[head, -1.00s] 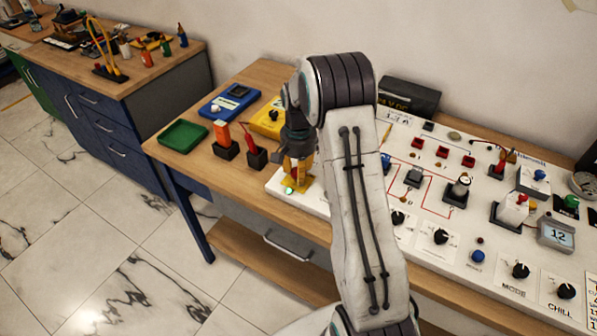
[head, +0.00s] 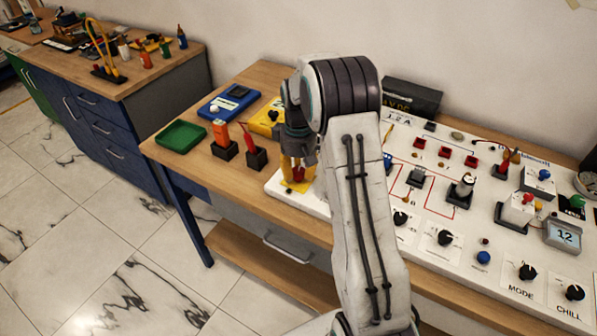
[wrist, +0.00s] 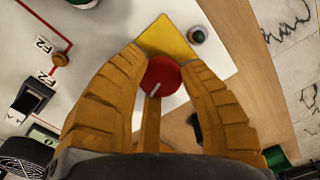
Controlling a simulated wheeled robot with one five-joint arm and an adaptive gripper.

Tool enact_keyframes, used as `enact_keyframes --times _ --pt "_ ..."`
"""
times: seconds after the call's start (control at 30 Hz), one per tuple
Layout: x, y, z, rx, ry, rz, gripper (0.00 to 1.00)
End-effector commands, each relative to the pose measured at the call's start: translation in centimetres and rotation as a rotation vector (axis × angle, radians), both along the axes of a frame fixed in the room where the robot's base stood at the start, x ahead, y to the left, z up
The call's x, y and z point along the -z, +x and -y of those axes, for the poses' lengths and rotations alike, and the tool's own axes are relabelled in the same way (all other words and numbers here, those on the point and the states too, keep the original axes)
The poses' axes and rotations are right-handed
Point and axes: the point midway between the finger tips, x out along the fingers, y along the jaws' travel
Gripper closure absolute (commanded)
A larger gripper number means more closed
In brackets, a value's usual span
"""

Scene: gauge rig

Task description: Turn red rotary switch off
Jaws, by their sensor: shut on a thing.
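The red rotary switch (wrist: 161,77) is a round red knob with a white pointer line, on a yellow plate (wrist: 167,38) at the corner of the white panel. In the wrist view the pointer slants toward the lower left. My gripper (wrist: 162,72) has its orange-yellow fingers closed around the knob, one on each side. In the head view my gripper (head: 297,176) points down at the panel's left front corner, over the yellow plate (head: 302,187), and its fingers mostly hide the knob.
A small green button (wrist: 197,36) sits close beside the yellow plate. The panel (head: 440,207) holds several black knobs and other switches to the right. A green tray (head: 181,135), an orange block (head: 220,133) in a black holder and a blue box (head: 228,102) stand on the table behind.

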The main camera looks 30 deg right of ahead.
Motion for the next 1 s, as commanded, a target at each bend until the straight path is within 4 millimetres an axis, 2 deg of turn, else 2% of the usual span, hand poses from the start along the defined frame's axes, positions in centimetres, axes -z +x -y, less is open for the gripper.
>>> enact_keyframes --times 0.2,0.5,1.0 --pt "0.39 -0.24 -0.07 -0.185 0.002 -0.010 0.95" --pt "0.37 -0.27 -0.07 -0.369 0.004 -0.011 0.95" --pt "0.36 -0.31 -0.09 -0.466 0.004 -0.012 0.95"
